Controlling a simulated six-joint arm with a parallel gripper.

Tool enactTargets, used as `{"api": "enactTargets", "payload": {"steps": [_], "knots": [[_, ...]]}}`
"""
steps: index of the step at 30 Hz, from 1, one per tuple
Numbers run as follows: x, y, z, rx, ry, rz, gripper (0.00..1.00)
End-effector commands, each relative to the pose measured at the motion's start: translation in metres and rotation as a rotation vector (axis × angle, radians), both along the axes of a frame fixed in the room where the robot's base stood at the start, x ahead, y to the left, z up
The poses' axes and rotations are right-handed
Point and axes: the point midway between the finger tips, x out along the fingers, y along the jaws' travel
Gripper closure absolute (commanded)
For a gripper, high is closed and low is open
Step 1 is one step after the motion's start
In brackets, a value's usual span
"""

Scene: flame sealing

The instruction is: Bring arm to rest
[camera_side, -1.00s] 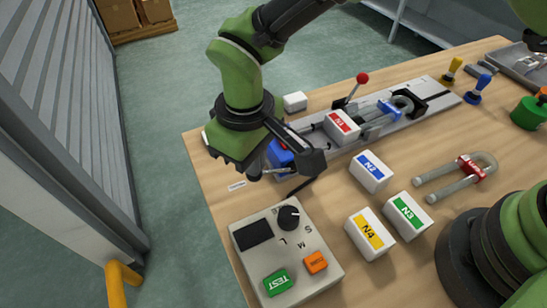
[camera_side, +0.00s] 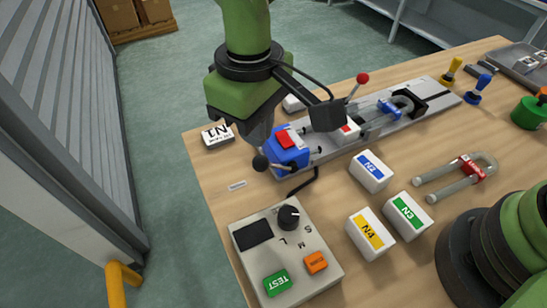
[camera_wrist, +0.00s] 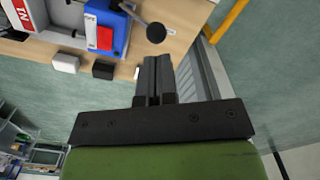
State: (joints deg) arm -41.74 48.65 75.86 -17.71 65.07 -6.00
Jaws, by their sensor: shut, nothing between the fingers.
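My gripper (camera_side: 260,132) hangs above the left end of the workbench in the side view, near the blue unit with the red top (camera_side: 288,152). Its fingers point down and are partly hidden by the green wrist body. In the wrist view my gripper (camera_wrist: 153,80) has its two dark fingers together with nothing between them. The blue unit also shows in the wrist view (camera_wrist: 108,30), up and to the left of the fingertips. Its black knob (camera_wrist: 156,33) is just above the fingertips in that picture.
A grey rail fixture (camera_side: 433,98) with a red-knobbed lever (camera_side: 362,78) runs across the bench. White blocks N2 (camera_side: 370,171), N3 (camera_side: 408,216) and N4 (camera_side: 371,233) lie in front. A control box (camera_side: 284,247) stands at the near left. A white block (camera_side: 217,135) sits at the left edge.

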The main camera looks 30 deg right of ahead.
Motion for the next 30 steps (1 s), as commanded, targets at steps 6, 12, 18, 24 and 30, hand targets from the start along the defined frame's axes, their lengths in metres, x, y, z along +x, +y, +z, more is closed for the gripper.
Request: {"api": "enactTargets", "payload": {"steps": [6,12,18,24,30], "knots": [[0.0,0.0,0.002,0.0,0.0,-0.001,1.0],[0.0,0.0,0.002,0.0,0.0,-0.001,1.0],[0.003,-0.007,0.013,0.015,-0.01,-0.024,1.0],[0.007,-0.055,0.076,0.105,-0.076,-0.171,1.0],[-0.016,-0.122,0.138,0.213,-0.173,-0.368,1.0]]}}
